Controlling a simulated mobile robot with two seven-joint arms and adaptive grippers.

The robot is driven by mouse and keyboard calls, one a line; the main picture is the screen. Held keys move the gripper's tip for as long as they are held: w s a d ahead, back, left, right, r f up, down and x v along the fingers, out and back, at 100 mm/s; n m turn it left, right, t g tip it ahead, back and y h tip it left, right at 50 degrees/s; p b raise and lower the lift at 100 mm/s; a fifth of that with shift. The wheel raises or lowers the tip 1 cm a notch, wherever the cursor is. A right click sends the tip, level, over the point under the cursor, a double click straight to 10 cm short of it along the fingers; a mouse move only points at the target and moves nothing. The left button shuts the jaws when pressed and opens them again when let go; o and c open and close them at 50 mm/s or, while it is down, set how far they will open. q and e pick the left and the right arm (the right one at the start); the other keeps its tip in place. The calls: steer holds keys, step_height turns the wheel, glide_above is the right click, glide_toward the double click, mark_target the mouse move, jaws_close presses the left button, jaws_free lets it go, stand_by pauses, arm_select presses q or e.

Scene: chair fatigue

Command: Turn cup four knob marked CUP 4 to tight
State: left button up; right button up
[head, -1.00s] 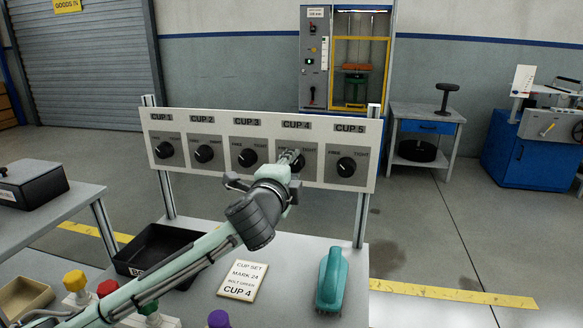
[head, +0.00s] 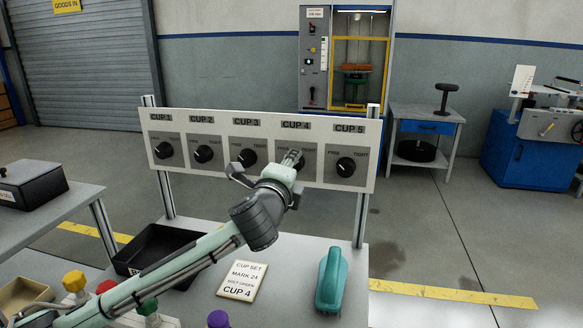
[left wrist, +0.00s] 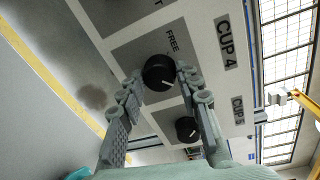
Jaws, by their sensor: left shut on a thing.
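A pale panel (head: 262,120) carries a row of black knobs labelled CUP 1 to CUP 5. The CUP 4 knob (left wrist: 159,73) is black and round, and its white pointer mark faces away from the word FREE in the left wrist view. My left gripper (left wrist: 160,84) has its fingers on either side of this knob and is shut on it. In the head view my left gripper (head: 294,160) hides most of that knob and its TIGHT label is partly covered. The CUP 5 knob (head: 346,167) is just to the right and clear. My right gripper is not in view.
A card (head: 243,281) reading CUP 4, a teal-handled tool (head: 330,278) and a black tray (head: 153,246) lie on the bench below the panel. Several colour-capped bottles stand at front left. Floor is free to the right.

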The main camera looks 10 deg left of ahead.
arm_select(q)
steer(key=o, duration=1.2)
steer(key=shift+c, duration=0.2)
steer(key=s+r, duration=0.1)
steer(key=s, duration=1.1)
